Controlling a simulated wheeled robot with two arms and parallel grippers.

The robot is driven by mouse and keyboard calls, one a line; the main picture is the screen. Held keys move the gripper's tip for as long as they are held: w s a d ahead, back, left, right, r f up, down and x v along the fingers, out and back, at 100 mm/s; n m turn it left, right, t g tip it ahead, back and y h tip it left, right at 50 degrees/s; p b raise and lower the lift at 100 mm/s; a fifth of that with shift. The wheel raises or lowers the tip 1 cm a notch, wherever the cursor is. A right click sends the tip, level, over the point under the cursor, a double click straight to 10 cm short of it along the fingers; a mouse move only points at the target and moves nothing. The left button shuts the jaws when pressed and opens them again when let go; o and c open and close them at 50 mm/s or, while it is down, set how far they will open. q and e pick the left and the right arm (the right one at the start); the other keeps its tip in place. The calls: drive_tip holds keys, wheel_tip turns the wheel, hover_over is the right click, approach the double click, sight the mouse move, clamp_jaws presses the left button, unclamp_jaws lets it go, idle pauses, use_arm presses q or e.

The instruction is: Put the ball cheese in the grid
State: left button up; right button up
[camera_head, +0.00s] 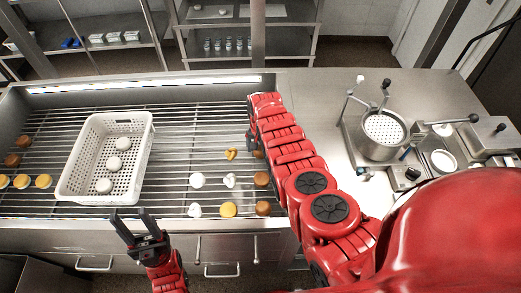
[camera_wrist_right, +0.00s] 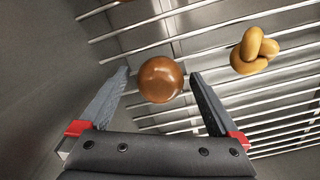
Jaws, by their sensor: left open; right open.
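A glossy brown ball (camera_wrist_right: 161,80) lies on the rack between the spread fingers of my right gripper (camera_wrist_right: 165,95) in the right wrist view, apart from both. In the head view, my right gripper (camera_head: 252,138) is low over the rack, and a brown ball (camera_head: 258,154) shows partly behind my arm. The white perforated basket (camera_head: 76,160) stands on the rack at the left with white round cheeses inside.
The wire rack (camera_head: 185,130) also holds a yellow knotted cheese (camera_head: 231,154), white pieces (camera_head: 197,180), a yellow round (camera_head: 228,209) and brown balls (camera_head: 262,179). More pieces lie left of the basket. A pot (camera_head: 383,135) stands on the right counter. The back-middle rack is clear.

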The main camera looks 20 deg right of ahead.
sight(260, 148)
wheel_tip(260, 148, up, 3)
drive_tip(key=shift+w+r+p, duration=0.1)
drive_tip(key=shift+r+p, duration=0.1)
drive_tip(key=shift+p, duration=0.85)
wheel_tip(260, 148, up, 9)
drive_tip(key=b, duration=0.2)
